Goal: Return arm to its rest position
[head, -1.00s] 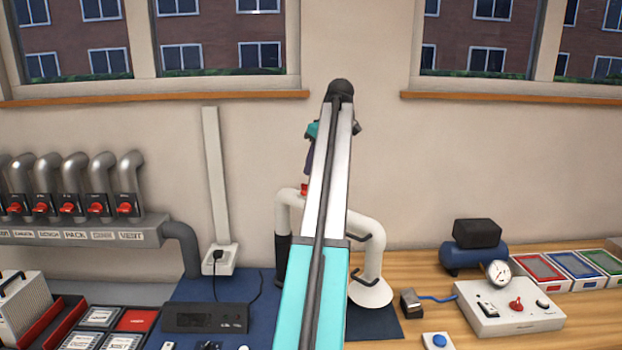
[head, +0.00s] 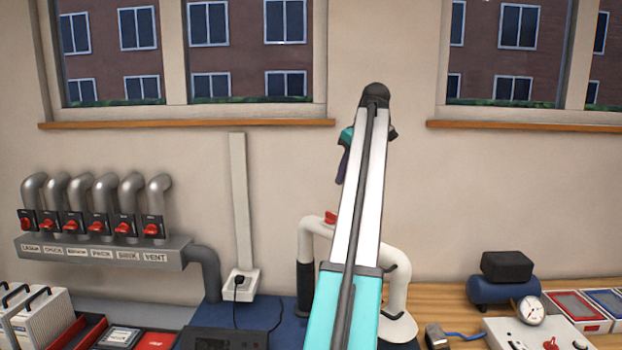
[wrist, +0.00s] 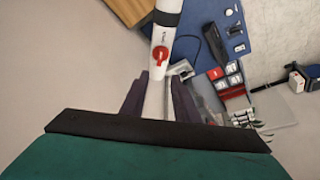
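My arm stretches up the middle of the head view, its teal and white links in front of the bench. My gripper (head: 342,178) hangs behind the upper link, partly hidden by it, above the white extraction pipe (head: 307,240). In the wrist view its two purple fingers (wrist: 158,103) stand apart. The white pipe with a red knob (wrist: 158,53) shows beyond and between them. I see nothing held. The red knob also shows on top of the pipe in the head view (head: 331,217).
A grey duct (head: 100,258) with several red-handled valves is on the left wall. A power strip (head: 240,283) stands on the blue mat. A blue compressor (head: 503,290), a gauge box (head: 510,335) and coloured trays (head: 578,307) are on the right.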

